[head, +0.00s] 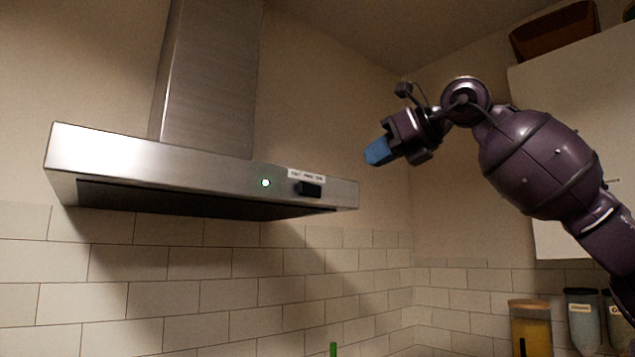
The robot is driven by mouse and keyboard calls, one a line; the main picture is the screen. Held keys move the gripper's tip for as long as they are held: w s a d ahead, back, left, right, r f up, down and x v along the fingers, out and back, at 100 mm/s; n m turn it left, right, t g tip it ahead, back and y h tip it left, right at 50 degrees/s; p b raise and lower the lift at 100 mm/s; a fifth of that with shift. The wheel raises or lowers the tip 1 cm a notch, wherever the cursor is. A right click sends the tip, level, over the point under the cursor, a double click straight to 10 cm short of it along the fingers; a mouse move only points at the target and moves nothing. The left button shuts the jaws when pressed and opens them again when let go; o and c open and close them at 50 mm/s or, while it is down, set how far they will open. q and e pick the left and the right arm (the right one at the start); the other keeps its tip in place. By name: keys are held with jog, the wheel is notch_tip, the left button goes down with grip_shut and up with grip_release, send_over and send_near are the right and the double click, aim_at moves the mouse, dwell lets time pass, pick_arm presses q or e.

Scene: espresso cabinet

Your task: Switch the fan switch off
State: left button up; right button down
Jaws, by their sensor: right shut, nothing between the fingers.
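A steel range hood (120,152) hangs on the wall at the left. On its front edge, near the right end, is a black fan switch (308,189) under a small white label (306,175). The label's print is too small to read surely. A small light (265,183) left of the switch glows green-white. My right gripper (372,155) has blue fingertips, shut and empty. It is in the air to the right of the hood, a little higher in the picture than the switch, and apart from it. My left gripper is not in view.
The hood's chimney (210,80) rises to the top. A white wall cabinet (555,120) with a brown box (553,32) on top stands behind my right arm. Several jars (531,330) stand at the lower right. Free air lies between my right gripper and the hood.

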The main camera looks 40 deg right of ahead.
aim_at(307, 187)
jog(key=x, duration=0.4)
jog(key=p+x, duration=0.1)
jog(key=x, duration=0.3)
jog(key=r+x, duration=0.1)
jog(key=x, duration=0.4)
jog(key=shift+w+a, duration=0.1)
jog(key=shift+a, duration=0.1)
jog(key=shift+w+f, duration=0.1)
jog(key=shift+w, duration=0.4)
jog(key=shift+a, duration=0.15)
